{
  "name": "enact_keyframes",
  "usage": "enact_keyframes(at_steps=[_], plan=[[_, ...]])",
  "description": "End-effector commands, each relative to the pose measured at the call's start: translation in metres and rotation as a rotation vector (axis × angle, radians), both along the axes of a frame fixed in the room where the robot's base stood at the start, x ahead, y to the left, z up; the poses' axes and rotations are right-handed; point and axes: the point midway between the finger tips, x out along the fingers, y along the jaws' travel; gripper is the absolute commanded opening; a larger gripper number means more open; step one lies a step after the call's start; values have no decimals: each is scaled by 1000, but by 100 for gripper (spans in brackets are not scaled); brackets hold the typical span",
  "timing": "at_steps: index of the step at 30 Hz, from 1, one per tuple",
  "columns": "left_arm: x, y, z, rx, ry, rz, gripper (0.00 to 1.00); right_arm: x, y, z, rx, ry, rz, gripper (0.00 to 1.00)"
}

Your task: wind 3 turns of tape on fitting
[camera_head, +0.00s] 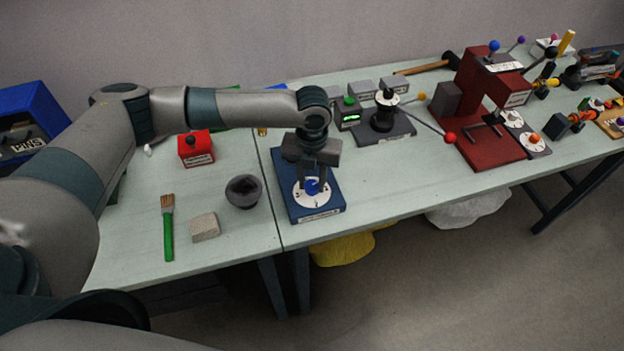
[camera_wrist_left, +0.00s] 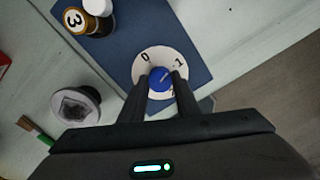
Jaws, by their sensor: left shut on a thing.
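A blue knob (camera_head: 312,187) sits at the centre of a white marked dial (camera_head: 301,199) on a blue base plate (camera_head: 334,206). My left gripper (camera_head: 312,182) points straight down with its fingers shut on the knob. In the left wrist view the knob (camera_wrist_left: 160,79) sits between the two fingertips, and the dial (camera_wrist_left: 150,58) shows a 0 and a 1 on its rim. I cannot make out any tape or fitting. My right gripper is out of view.
Left of the plate are a dark grey bowl (camera_head: 243,192), a beige block (camera_head: 205,228), a green-handled brush (camera_head: 168,228) and a red box (camera_head: 196,149). A grey lever fixture (camera_head: 384,113) and a red press (camera_head: 473,105) stand to the right. Bare tabletop (camera_head: 400,175) lies between.

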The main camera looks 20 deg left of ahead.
Motion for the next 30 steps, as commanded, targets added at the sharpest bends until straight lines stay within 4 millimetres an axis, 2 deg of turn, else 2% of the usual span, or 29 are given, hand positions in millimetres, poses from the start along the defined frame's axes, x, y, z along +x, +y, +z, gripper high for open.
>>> enact_keyframes(at_steps=[7,16,17,18,30], plan=[[1,0,2,-1,-2,-197,2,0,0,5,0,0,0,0],[1,0,1,-1,-2,-231,2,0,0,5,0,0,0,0],[1,0,1,-1,-2,-231,34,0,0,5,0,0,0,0],[1,0,1,-1,-2,-231,39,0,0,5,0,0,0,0],[0,0,0,0,0,-230,39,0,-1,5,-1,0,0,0]])
